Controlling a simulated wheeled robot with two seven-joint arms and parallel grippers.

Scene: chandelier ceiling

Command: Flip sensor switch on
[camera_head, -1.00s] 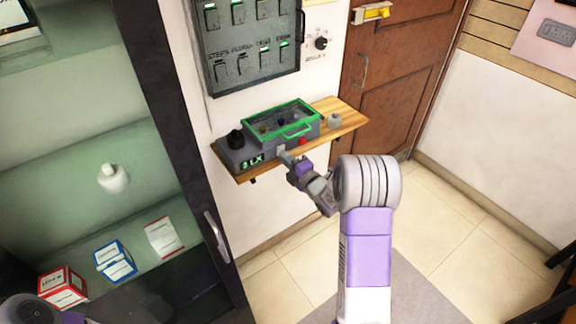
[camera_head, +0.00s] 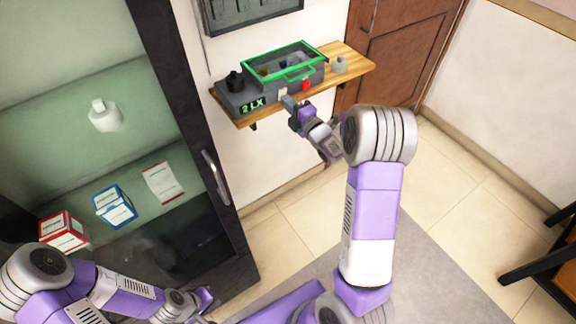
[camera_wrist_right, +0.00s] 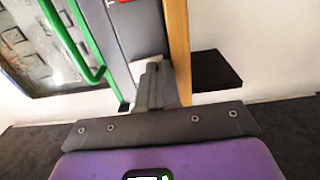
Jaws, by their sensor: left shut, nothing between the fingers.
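The sensor box (camera_head: 235,98) is grey, with a green "2 LX" display, a black knob and a green-framed clear lid. It stands on a wooden shelf. A small white switch (camera_head: 283,92) is on its front face. My right gripper (camera_head: 290,103) is at the switch, its fingers pointing at it. In the right wrist view its fingers (camera_wrist_right: 151,80) are together in front of the white switch plate and partly hide it. I cannot tell if they touch it, or which way the switch is set. My left gripper (camera_head: 207,304) is shut and empty, low at the left.
A red button (camera_head: 305,85) is on the box front, right of the switch. A small grey object (camera_head: 339,65) stands on the wooden shelf (camera_head: 352,72). A dark-framed cabinet (camera_head: 172,75) with boxes is at left.

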